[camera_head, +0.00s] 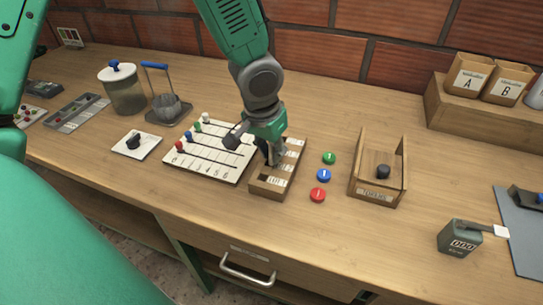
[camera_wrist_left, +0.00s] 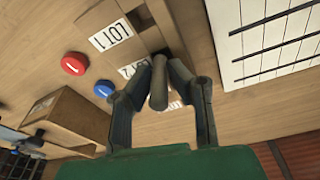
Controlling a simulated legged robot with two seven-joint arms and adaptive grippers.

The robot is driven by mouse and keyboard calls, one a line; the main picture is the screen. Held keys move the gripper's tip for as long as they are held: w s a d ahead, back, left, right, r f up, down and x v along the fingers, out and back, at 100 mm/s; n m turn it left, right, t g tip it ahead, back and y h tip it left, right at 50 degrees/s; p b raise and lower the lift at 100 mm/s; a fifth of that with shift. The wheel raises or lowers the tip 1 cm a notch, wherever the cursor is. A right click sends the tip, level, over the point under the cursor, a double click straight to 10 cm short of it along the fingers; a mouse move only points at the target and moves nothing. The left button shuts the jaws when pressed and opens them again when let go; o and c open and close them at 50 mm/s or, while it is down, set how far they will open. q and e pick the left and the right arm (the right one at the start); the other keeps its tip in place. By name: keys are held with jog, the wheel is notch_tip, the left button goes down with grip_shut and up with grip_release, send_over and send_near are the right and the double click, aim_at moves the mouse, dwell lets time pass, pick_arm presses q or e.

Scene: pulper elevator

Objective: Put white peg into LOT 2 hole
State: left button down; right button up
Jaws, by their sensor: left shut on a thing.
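The wooden lot block (camera_head: 262,188) stands near the middle of the bench, with white labels along its right side. My left gripper (camera_head: 273,155) is over it, fingers pointing down, and covers part of its holes. In the left wrist view, my left gripper (camera_wrist_left: 160,85) is shut on a peg (camera_wrist_left: 158,90), which looks grey in the shade. The peg is beside the LOT 2 label (camera_wrist_left: 132,69); I cannot tell whether its tip is in the hole. The LOT 1 label (camera_wrist_left: 110,34) is clear, beside a dark opening. My right gripper is not in view.
A white numbered board (camera_head: 205,165) with coloured knobs lies left of the block. Green (camera_head: 329,158), blue (camera_head: 324,175) and red (camera_head: 318,195) discs lie to its right. An open wooden holder (camera_head: 378,195) stands further right. Bare bench lies in front.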

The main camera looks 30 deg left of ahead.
pick_arm(q)
jog(key=shift+s+a+f, duration=0.1)
jog(key=shift+a+f, duration=0.1)
jog(key=shift+f, duration=0.35)
jog(key=c, duration=1.5)
grip_release()
jog(key=shift+a, duration=0.2)
jog(key=shift+c, duration=0.2)
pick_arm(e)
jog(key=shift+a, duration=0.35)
pick_arm(q)
jog(key=shift+d+r, duration=0.1)
jog(key=shift+d, duration=0.05)
